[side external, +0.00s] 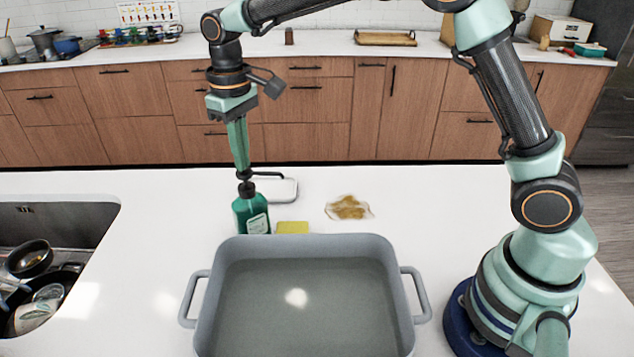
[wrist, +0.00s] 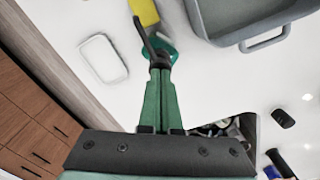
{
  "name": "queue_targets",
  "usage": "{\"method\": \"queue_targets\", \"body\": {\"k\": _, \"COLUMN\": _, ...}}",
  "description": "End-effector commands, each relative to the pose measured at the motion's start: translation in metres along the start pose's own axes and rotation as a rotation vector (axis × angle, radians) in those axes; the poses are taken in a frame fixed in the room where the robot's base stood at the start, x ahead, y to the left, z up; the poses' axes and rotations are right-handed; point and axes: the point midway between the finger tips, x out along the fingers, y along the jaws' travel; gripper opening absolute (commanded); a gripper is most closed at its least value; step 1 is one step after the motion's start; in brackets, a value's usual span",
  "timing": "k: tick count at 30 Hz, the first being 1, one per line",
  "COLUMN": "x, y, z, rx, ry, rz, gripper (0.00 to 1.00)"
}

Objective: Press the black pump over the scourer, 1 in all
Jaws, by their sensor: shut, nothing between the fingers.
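The teal soap bottle (side external: 251,214) stands upright on the white counter. Its black pump (side external: 246,188) has a thin spout reaching right; the pump also shows in the wrist view (wrist: 150,36), its spout pointing towards the scourer. The yellow scourer (side external: 292,228) lies flat just right of the bottle and shows in the wrist view (wrist: 145,12) too. My gripper (side external: 243,176) points straight down, shut and empty, with its tips at the top of the pump. Whether they touch, and how far the pump is down, I cannot tell. The fingers also show in the wrist view (wrist: 160,68).
A grey basin (side external: 212,292) of water stands close in front of the scourer. A white dish (side external: 290,190) lies behind the bottle. A stained cloth or spill (side external: 348,208) is to the right. The sink (side external: 60,225) with dishes is at left.

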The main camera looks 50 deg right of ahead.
Motion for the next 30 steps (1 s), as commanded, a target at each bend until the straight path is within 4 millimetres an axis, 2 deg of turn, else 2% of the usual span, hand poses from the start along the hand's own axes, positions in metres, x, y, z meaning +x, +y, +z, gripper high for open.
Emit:
{"method": "queue_targets", "body": {"k": 18, "x": 0.021, "y": 0.0, "z": 0.001, "rx": 0.0, "ry": -0.003, "rz": 0.0, "gripper": 0.0}}
{"method": "queue_targets", "body": {"k": 30, "x": 0.017, "y": 0.0, "z": 0.001, "rx": 0.0, "ry": -0.004, "rz": 0.0, "gripper": 0.0}}
